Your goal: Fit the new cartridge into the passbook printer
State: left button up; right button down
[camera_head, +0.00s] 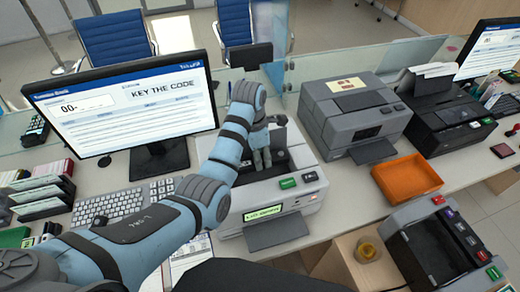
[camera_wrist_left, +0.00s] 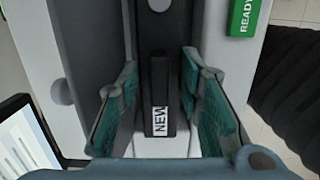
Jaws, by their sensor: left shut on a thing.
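The passbook printer (camera_head: 309,205) is the grey-and-white machine at the middle of the counter, with an open dark bay on top. My left gripper (camera_head: 262,160) reaches down into this bay. In the left wrist view the new cartridge (camera_wrist_left: 159,95), a dark narrow block with a white NEW label, lies between the teal finger pads of my left gripper (camera_wrist_left: 160,78), which is shut on it. The cartridge sits in line with the dark slot of the bay. Whether it is fully seated cannot be told. In the head view the gripper and arm hide it. My right gripper is not in view.
A monitor (camera_head: 110,113) and keyboard (camera_head: 125,205) stand left of the printer. A grey machine (camera_head: 352,110) and an orange tray (camera_head: 408,178) are to its right. Another dark machine (camera_head: 440,240) is at lower right. A green READY label (camera_wrist_left: 243,16) shows in the wrist view.

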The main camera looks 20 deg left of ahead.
pick_arm(q)
jog(key=shift+w+f, duration=0.25)
jog(key=shift+f, duration=0.75)
jog(key=shift+s+f+b, duration=0.15)
jog(key=shift+f+b, duration=0.15)
jog(key=shift+s+f, duration=0.35)
jog(key=shift+f, duration=0.2)
jog(key=shift+f+b, duration=0.4)
jog(key=shift+w+f+b, duration=0.2)
jog(key=shift+f+b, duration=0.1)
jog(key=shift+f, duration=0.7)
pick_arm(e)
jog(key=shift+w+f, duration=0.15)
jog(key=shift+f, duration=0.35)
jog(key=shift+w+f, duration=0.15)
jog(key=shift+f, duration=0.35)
